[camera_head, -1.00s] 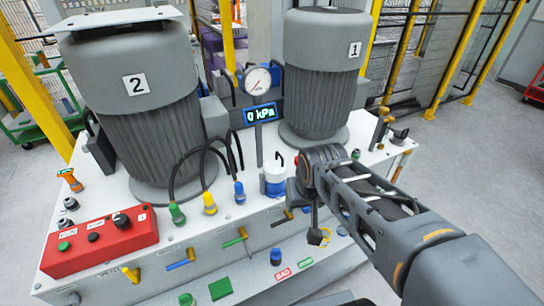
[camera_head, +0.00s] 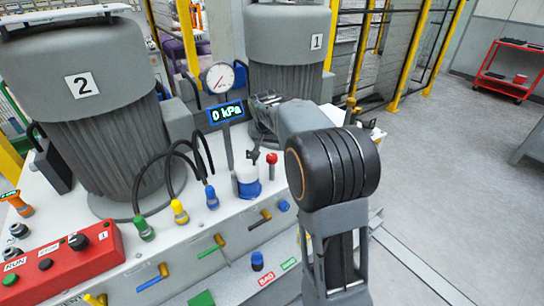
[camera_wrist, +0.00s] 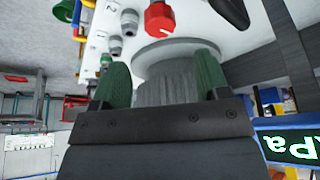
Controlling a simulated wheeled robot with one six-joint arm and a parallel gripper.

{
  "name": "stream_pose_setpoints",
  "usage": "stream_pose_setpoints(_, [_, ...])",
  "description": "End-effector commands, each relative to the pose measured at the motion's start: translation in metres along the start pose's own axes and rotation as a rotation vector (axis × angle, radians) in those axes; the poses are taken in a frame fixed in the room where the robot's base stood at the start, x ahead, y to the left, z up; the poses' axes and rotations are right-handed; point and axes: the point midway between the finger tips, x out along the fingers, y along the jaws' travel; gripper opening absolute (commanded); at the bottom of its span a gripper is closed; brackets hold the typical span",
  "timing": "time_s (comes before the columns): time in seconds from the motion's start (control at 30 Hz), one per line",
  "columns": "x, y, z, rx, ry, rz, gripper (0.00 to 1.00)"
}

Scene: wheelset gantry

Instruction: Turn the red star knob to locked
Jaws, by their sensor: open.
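A red knob (camera_wrist: 158,18) shows at the top of the wrist view, on the white machine top beyond the fingertips. Its lobes and setting are not clear. In the head view a small red knob (camera_head: 271,158) stands beside a white-and-blue cup; I cannot tell whether it is the same one. My gripper (camera_wrist: 163,78) is open, its two green-padded fingers apart with nothing held between them. The red knob lies outside the jaws. In the head view my gripper (camera_head: 266,101) is in front of motor 1, partly hidden by my wrist.
Motor 1 (camera_head: 289,50) stands close behind my gripper, and motor 2 (camera_head: 82,120) is at the left. A gauge (camera_head: 218,78) and a 0 kPa display (camera_head: 226,112) stand between them. Hoses and a red control box (camera_head: 65,260) are at the left. Open floor lies right.

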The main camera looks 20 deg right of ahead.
Motion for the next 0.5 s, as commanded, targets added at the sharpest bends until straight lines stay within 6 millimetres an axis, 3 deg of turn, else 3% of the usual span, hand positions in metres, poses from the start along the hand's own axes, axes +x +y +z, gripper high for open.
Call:
stream_pose_setpoints(0.2, [0.042, 0.0, 0.0, 0.0, -0.003, 0.001, 0.69])
stream_pose_setpoints(0.5, [0.077, 0.0, 0.0, 0.0, -0.001, 0.0, 0.69])
